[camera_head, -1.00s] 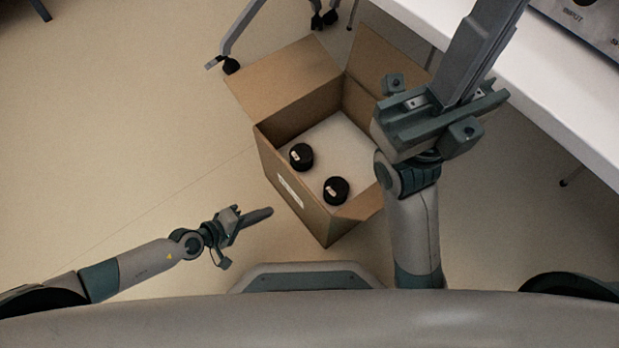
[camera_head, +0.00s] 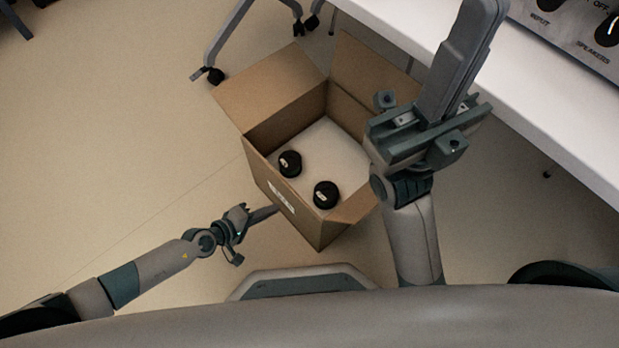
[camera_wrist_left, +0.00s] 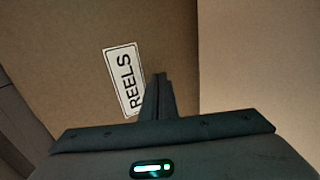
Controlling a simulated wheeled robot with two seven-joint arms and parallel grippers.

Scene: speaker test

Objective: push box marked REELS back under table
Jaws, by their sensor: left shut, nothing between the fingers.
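The open cardboard box marked REELS (camera_head: 299,221) stands on the floor, its flaps raised. Its white label is on the side facing my left gripper; the word REELS reads clearly in the left wrist view (camera_wrist_left: 124,80). Two black round items (camera_head: 290,163) (camera_head: 326,194) sit on a pale surface inside. My left gripper (camera_head: 276,210) is shut and empty, its tips at the labelled side, by the label; I cannot tell whether they touch. My right gripper (camera_head: 487,15) appears shut and empty, above the box's right side, hiding part of it. The white table (camera_head: 530,95) is at upper right.
A grey stand leg with black casters (camera_head: 215,75) is just beyond the box's far left flap. An amplifier-like panel with knobs (camera_head: 570,30) sits on the table.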

